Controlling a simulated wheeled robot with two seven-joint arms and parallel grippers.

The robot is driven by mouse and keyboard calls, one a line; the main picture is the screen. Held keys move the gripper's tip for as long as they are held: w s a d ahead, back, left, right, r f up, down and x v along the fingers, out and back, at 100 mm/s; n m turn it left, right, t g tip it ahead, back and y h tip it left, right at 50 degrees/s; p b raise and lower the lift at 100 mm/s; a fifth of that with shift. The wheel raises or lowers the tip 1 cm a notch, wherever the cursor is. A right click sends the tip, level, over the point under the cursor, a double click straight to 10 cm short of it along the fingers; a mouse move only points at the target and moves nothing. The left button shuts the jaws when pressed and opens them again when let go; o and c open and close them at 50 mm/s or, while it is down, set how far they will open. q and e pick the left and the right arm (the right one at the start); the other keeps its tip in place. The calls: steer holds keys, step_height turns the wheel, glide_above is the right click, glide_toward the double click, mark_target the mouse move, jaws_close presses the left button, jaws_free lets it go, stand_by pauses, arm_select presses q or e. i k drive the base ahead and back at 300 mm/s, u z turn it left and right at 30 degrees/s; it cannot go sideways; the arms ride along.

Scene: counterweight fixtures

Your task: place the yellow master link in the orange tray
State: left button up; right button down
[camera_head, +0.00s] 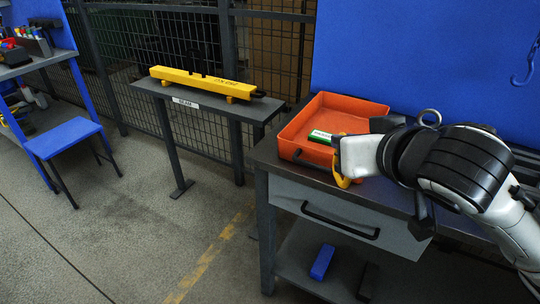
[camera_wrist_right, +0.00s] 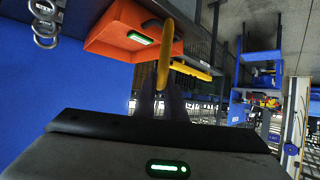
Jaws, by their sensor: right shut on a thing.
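The orange tray (camera_head: 358,111) sits on the grey workbench at the right, and it also shows in the right wrist view (camera_wrist_right: 100,38). My right gripper (camera_head: 345,168) is at the tray's front right side. It is shut on the yellow master link (camera_head: 342,179), whose curved lower part shows below the fingers. In the right wrist view the link (camera_wrist_right: 165,56) stands out from the fingertips, in front of the tray's edge. The gripper hides part of the link and the tray's right front corner. My left gripper is not in view.
A small green and white item (camera_head: 320,136) lies in the tray. A metal ring (camera_head: 430,116) stands behind my right wrist. A yellow beam (camera_head: 200,82) rests on a narrow stand left of the bench (camera_head: 262,160). A blue panel (camera_head: 400,50) rises behind the bench.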

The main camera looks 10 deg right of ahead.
mark_target(352, 132)
steer(key=u, duration=0.25)
steer(key=k, duration=0.45)
steer(key=u, duration=0.8)
steer(key=i, duration=1.75)
steer(key=z, duration=1.1)
steer(key=i, duration=0.75)
steer(key=z, duration=1.3)
steer(key=i, duration=0.3)
steer(key=z, duration=0.2)
